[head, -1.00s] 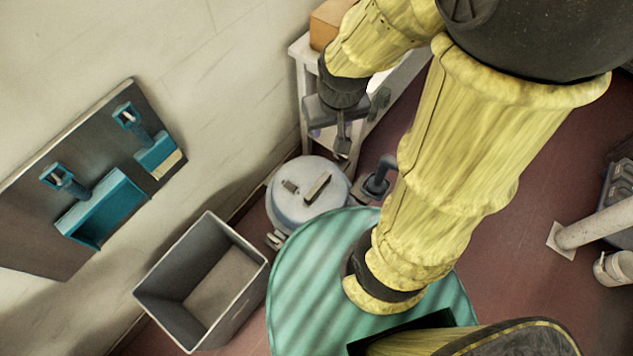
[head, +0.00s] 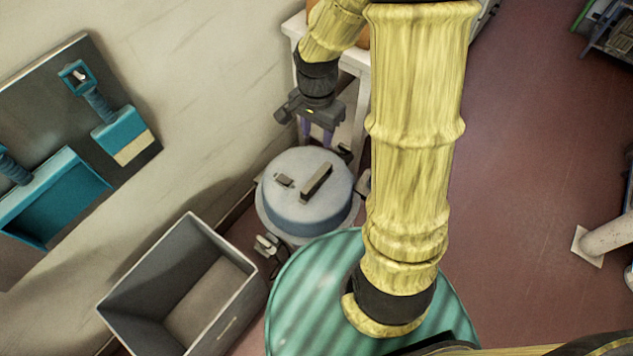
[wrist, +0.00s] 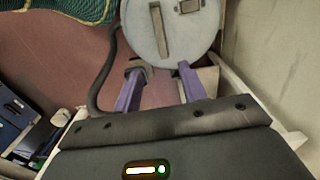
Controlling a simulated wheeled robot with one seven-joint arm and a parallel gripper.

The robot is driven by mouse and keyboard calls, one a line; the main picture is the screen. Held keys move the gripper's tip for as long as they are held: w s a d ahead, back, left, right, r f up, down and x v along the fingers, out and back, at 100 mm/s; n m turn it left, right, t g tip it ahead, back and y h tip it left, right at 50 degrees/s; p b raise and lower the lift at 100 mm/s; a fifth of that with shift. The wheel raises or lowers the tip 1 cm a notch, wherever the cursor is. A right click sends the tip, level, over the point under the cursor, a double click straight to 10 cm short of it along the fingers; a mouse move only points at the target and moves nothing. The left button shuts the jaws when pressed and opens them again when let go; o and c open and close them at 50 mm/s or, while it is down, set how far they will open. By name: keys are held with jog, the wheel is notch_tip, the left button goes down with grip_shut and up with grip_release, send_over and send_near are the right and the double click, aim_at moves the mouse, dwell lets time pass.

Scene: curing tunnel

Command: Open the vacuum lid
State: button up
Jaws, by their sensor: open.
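The vacuum lid (head: 283,192) is a round pale grey-blue cover on a round pot near the wall. A dark bar handle (head: 316,181) and a smaller block stand on its top. The lid also shows at the top of the wrist view (wrist: 188,45), with its handle (wrist: 158,32). My gripper (head: 316,141) is just behind the lid in the head view, with its purple fingers pointing down. In the wrist view my gripper (wrist: 158,77) is open, the fingers apart with nothing held between them. The tips are near the lid's edge; I cannot tell whether they touch it.
A grey open bin (head: 186,290) stands left of the pot, and a green striped round surface (head: 315,290) is in front. A white table (head: 349,58) is behind. Blue tools hang on a wall board (head: 75,120).

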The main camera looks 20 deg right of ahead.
aim_at(317, 177)
jog(key=shift+f, duration=0.2)
notch_tip(317, 177, down, 17)
jog(key=b, duration=0.4)
jog(key=shift+f, duration=0.2)
jog(key=shift+c, duration=0.2)
grip_shut()
